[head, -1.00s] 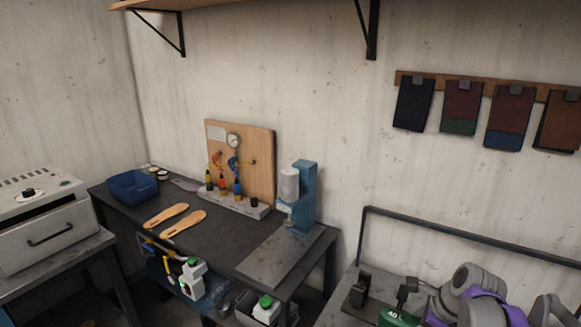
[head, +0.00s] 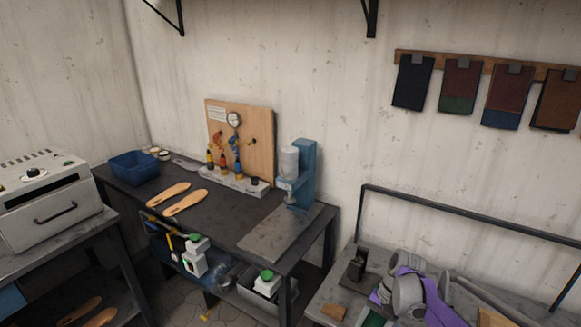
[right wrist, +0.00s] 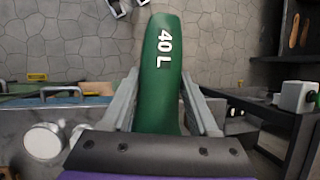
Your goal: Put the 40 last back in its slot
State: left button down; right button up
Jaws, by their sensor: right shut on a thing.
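The green last (right wrist: 160,85) marked "40 L" is between the fingers of my right gripper (right wrist: 165,100) in the right wrist view. The gripper is shut on it, and the last points away from the wrist over the grey floor. In the head view only a small green part of the last (head: 374,319) shows at the bottom edge, below my grey and purple right arm. My left gripper cannot be made out in the head view. I cannot identify the slot in either view.
A grey bench (head: 345,288) lies beside my right arm, with a small dark device (head: 357,265) on it. The dark worktable (head: 225,222) holds a blue bin (head: 134,168), two tan soles (head: 185,202) and a blue press (head: 305,172). Floor shows between the tables.

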jog(key=a+f+n, duration=0.1)
jog(key=n, duration=0.1)
jog(key=a+f+n+g+h, duration=0.1)
jog(key=f+n, duration=0.1)
jog(key=s+f+n+h, duration=0.1)
jog(key=f+n, duration=0.1)
jog(key=shift+a+g, duration=0.4)
jog(key=shift+d, duration=0.15)
